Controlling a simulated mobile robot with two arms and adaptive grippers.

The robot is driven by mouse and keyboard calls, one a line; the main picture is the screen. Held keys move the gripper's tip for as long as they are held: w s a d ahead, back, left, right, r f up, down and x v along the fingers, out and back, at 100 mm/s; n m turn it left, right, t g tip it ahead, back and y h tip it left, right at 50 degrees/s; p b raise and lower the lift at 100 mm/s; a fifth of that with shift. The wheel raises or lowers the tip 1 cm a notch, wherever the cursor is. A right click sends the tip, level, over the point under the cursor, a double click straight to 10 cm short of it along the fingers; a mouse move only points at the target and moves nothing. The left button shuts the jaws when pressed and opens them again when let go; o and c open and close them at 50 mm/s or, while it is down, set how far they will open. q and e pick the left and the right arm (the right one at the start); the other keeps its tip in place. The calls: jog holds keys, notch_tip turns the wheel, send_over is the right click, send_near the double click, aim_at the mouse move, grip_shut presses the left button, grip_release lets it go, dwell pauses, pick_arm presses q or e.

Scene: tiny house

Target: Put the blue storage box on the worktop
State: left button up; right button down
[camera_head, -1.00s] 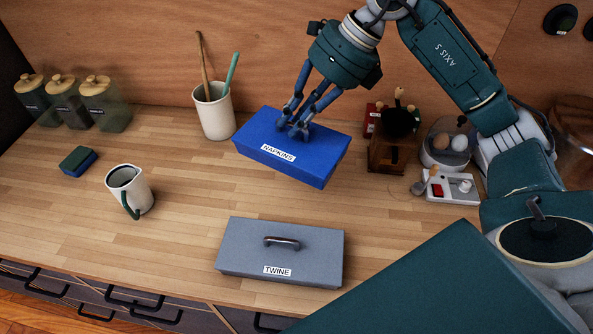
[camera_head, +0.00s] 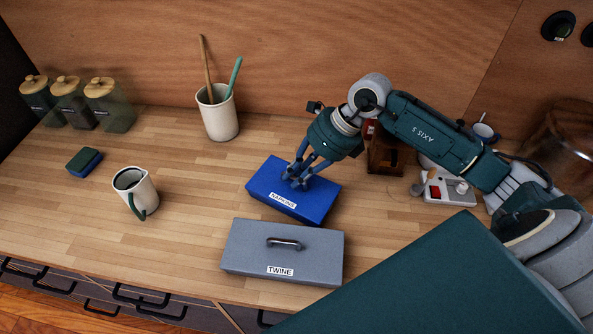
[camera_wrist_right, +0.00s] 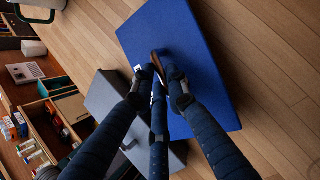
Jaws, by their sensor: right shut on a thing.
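The blue storage box (camera_head: 322,200), labelled NAPKINS, is at the middle of the wooden worktop (camera_head: 190,185), just behind the grey box. My right gripper (camera_head: 296,182) comes down from above and is shut on the handle on its lid. In the right wrist view the fingers (camera_wrist_right: 162,78) close around the brown handle of the blue box (camera_wrist_right: 190,35). The box looks level and at or very close to the worktop; I cannot tell whether its underside touches. My left gripper is not in view.
A grey TWINE box (camera_head: 250,248) lies in front, close to the blue box. A utensil pot (camera_head: 221,119), a jug (camera_head: 143,195), a sponge (camera_head: 84,162) and jars (camera_head: 107,108) stand left. A wooden holder (camera_head: 386,157) and a white tray (camera_head: 446,190) stand right.

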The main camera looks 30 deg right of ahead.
jog(key=c, duration=1.7)
grip_release()
jog(key=shift+s+d+r+b, duration=0.1)
jog(key=shift+d+r+b, duration=0.2)
jog(key=shift+r+b, duration=0.05)
jog(key=b+v, duration=0.3)
jog(key=v, duration=0.8)
jog(key=shift+a+r+b, duration=0.15)
jog(key=shift+b, duration=0.2)
